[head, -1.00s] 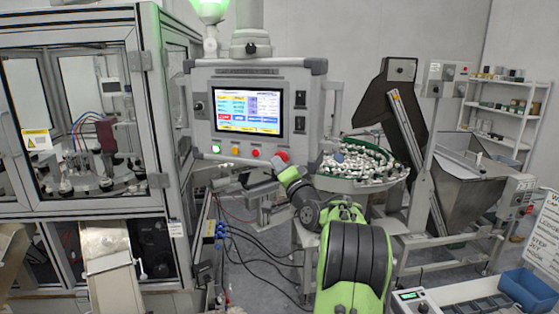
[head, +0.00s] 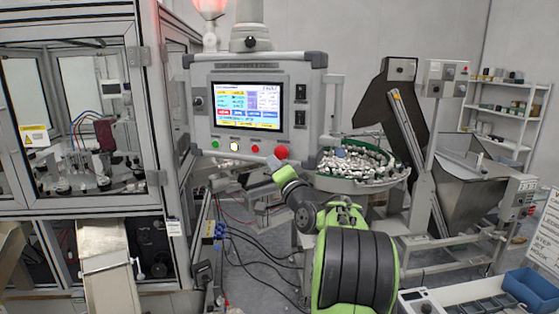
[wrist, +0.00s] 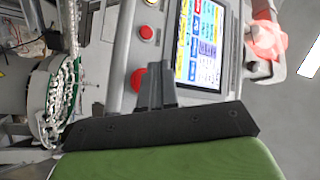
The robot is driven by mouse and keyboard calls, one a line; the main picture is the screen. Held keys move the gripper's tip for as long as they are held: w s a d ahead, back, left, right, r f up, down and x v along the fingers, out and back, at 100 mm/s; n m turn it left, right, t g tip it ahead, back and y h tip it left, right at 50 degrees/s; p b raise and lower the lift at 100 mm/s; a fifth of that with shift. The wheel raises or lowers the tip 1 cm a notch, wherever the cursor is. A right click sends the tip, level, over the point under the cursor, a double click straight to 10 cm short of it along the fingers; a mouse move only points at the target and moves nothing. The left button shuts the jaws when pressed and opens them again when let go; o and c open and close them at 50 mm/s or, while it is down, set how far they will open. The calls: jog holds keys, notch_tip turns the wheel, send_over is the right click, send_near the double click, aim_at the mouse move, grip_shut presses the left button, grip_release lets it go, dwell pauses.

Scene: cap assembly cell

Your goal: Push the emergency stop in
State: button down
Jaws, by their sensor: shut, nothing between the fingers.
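The emergency stop is a large red mushroom button (head: 281,152) at the lower right of the control panel (head: 300,71). It also shows in the wrist view (wrist: 138,79), just left of my fingers. My gripper (wrist: 157,66) is shut with nothing between its dark fingers, and its tips are at the panel face beside the button. In the head view my arm's end is just below the button, and the fingertips are hard to make out. I cannot tell whether the fingers touch the button or how deep it sits.
The panel screen (head: 247,105) reads FAULT. A green button (head: 215,144), a lit pale button (head: 234,146) and a small red button (head: 255,149) sit in a row left of the stop. The beacon (head: 209,8) glows red. A bowl feeder (head: 350,185) stands behind on the right.

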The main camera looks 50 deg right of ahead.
jog(key=a, duration=0.1)
jog(key=s+a+b, duration=0.1)
jog(key=shift+a, duration=0.35)
jog(key=a+f+n+g+y, duration=0.3)
jog(key=a+f+n, duration=0.15)
jog(key=a, duration=0.75)
jog(key=a+f+n+g+y, duration=0.25)
jog(key=a+n+y, duration=0.2)
jog(key=a, duration=0.85)
jog(key=s+a+f+n+g, duration=0.2)
jog(key=s+a+f, duration=0.1)
jog(key=s, duration=0.5)
jog(key=s+a+f+n+g, duration=0.2)
jog(key=s+a+f+g, duration=0.1)
jog(key=s, duration=0.5)
jog(key=s+a+f+n+g, duration=0.3)
jog(key=s+a+f, duration=0.1)
jog(key=s+f, duration=0.3)
jog(key=shift+s+a, duration=0.4)
jog(key=shift+s, duration=0.5)
